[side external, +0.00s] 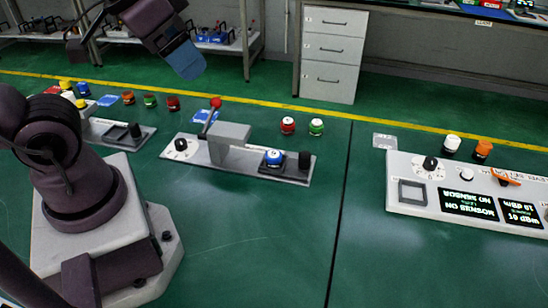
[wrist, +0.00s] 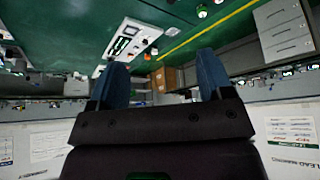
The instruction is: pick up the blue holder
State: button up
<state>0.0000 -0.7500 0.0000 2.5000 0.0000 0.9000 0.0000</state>
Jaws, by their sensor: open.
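I cannot tell for sure which thing is the blue holder. A flat blue piece (side external: 204,116) lies on the green table behind the grey device with the red-knobbed lever. A similar blue piece (side external: 107,101) lies further left. A round blue part with a white top (side external: 273,158) sits on the grey device's plate. My gripper (side external: 186,66) is high at the top of the side view, above and away from all of these. In the wrist view its two blue fingers (wrist: 162,64) are apart with nothing between them. No blue piece shows clearly between or beyond them there.
The grey device (side external: 228,146) with its upright red-knobbed lever (side external: 214,104) stands mid-table. Red (side external: 288,125) and green (side external: 316,127) capped parts stand behind it. A white control panel (side external: 410,204) is at right. The front middle of the table is clear.

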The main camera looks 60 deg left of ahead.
jog(key=m+t+y, duration=0.4)
jog(key=m+y, duration=0.6)
jog(key=m, duration=1.7)
send_near(274, 153)
jog(key=x, duration=0.3)
jog(key=r+x, duration=0.1)
jog(key=shift+w+a+f, duration=0.1)
jog(key=shift+a+f, duration=0.05)
jog(key=shift+a, duration=0.35)
jog(key=shift+d+f+x, duration=0.1)
jog(key=shift+x, duration=1.2)
jog(key=shift+d+f+x, duration=0.15)
jog(key=shift+x, duration=1.15)
